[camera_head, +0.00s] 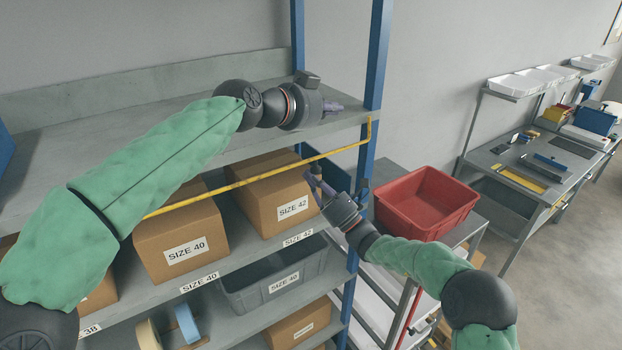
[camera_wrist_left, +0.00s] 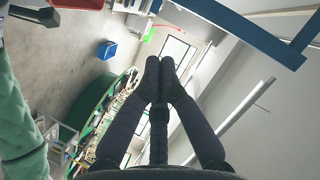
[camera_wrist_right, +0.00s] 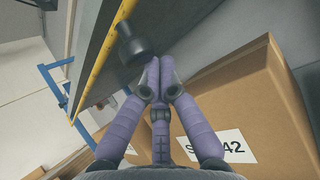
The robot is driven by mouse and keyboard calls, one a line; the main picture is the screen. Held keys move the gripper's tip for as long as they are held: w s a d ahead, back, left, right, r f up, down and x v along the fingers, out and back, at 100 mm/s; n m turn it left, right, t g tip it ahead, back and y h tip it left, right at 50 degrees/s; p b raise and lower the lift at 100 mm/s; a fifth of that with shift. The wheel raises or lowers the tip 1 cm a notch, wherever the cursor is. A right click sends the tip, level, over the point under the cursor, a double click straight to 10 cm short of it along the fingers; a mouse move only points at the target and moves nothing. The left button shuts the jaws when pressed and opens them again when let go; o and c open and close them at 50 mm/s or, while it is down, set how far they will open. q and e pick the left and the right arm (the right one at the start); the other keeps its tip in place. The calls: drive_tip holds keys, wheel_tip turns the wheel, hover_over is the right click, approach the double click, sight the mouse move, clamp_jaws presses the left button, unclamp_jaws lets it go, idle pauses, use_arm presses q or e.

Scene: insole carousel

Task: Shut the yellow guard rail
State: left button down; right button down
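The yellow guard rail (camera_head: 228,188) is a thin bar across the upper part of the cartons on the middle shelf. Its right end bends up beside the blue post; my left arm hides its left part. It also shows at upper left in the right wrist view (camera_wrist_right: 97,55). A dark round knob (camera_wrist_right: 130,42) is beside the rail, close to the fingertips of my right gripper (camera_wrist_right: 159,68). That gripper (camera_head: 318,182) looks shut; I cannot tell whether it touches the knob. My left gripper (camera_head: 338,107) is above the top shelf's right end; its fingertips (camera_wrist_left: 159,62) are together and empty.
Cartons marked SIZE 40 (camera_head: 180,246) and SIZE 42 (camera_head: 288,205) stand on the middle shelf. The blue post (camera_head: 374,55) rises close to both grippers. A red bin (camera_head: 425,200) stands to the right, beside my right forearm. The top shelf (camera_head: 60,150) has bare room.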

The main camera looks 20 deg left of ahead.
drive_tip(key=shift+d, duration=0.15)
drive_tip(key=shift+s+d+r+h, duration=0.2)
drive_tip(key=shift+s+d+h, duration=0.1)
drive_tip(key=shift+d+h, duration=0.15)
use_arm(q)
drive_tip(key=c, duration=1.7)
unclamp_jaws()
drive_tip(key=shift+a, duration=0.1)
drive_tip(key=o, duration=0.7)
drive_tip(key=shift+s, duration=0.1)
